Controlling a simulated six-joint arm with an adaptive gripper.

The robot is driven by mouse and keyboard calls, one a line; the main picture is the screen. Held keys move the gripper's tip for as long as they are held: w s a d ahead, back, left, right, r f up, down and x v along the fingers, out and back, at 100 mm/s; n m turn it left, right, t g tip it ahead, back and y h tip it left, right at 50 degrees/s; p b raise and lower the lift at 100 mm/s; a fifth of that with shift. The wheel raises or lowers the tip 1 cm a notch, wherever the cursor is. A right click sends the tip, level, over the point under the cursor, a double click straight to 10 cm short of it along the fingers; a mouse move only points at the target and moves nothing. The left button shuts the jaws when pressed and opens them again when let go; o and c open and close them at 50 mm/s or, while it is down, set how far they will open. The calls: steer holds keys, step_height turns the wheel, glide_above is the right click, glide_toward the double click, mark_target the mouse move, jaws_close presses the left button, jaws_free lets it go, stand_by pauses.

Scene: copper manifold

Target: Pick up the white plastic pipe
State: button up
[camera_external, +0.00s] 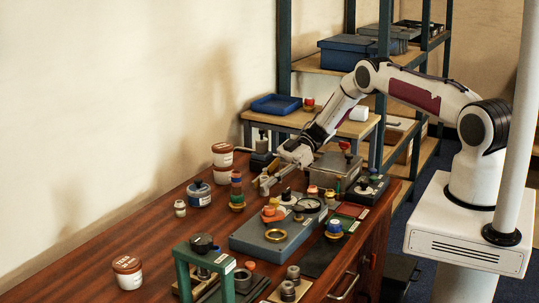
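My gripper (264,187) points down and to the left over the far part of the brown wooden bench (100,238). It is near the stacked coloured rings (237,190), and its fingers are too small to tell whether they are open or shut. I see nothing clearly held in it. I cannot make out a white plastic pipe for certain. A small white piece (287,198) lies on the grey plate (262,242), just right of my gripper, but its shape is unclear. A white block-like object (359,114) stands on the small side table.
Brown-and-white jars (222,155), a blue tin (199,194) and a grey box (335,168) stand around my gripper. A green frame (217,262) stands at the front. The bench's left part is mostly clear, apart from a jar (128,272) at the front left.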

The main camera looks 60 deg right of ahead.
mark_target(264, 180)
steer(key=shift+r, duration=0.15)
steer(key=shift+r, duration=4.85)
